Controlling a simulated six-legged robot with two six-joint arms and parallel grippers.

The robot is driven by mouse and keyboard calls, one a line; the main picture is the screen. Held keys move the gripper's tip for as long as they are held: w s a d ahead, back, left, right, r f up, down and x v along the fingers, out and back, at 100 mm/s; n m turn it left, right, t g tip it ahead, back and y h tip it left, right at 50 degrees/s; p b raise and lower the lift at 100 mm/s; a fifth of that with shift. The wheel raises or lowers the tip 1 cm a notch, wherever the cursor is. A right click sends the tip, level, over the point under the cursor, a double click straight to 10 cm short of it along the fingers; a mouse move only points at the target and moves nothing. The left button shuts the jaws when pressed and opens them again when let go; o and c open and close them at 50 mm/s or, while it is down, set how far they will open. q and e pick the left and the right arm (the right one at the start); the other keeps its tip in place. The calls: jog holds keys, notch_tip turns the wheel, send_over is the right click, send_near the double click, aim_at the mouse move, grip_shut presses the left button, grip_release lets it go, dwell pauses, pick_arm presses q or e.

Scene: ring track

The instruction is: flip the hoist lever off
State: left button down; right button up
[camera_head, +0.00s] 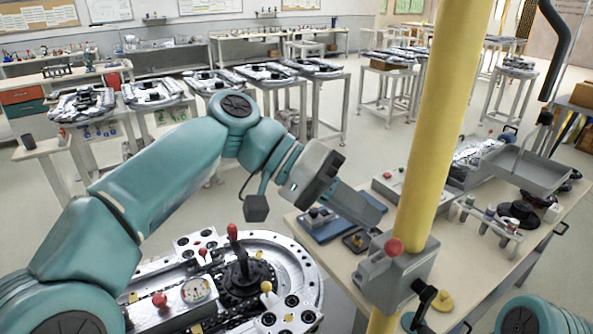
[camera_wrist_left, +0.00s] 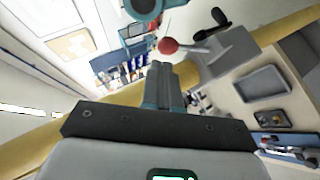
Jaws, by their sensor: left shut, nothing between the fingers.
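The hoist lever shows as a red ball knob (camera_head: 393,246) on a grey control box (camera_head: 404,270) fixed to a yellow post (camera_head: 441,130). In the left wrist view the red knob (camera_wrist_left: 168,45) sits on a thin rod that reaches out from the box (camera_wrist_left: 232,50). My left gripper (camera_head: 379,212) is shut and empty, up and to the left of the knob in the head view. In the left wrist view its fingertips (camera_wrist_left: 160,68) lie just below the knob in the picture; I cannot tell whether they touch it. My right gripper is out of view.
A black crank (camera_head: 425,295) sticks out of the box's side. A workbench (camera_head: 480,275) behind the post carries a grey tray (camera_head: 528,170) and small parts. A round fixture (camera_head: 297,262) with another red-knobbed lever (camera_head: 233,232) stands below my left arm.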

pick_arm(q)
jog(key=p+v, duration=0.3)
jog(key=v, duration=1)
jog(key=shift+a+r+p, duration=0.2)
jog(key=shift+a+p, duration=0.15)
jog(key=shift+p, duration=0.05)
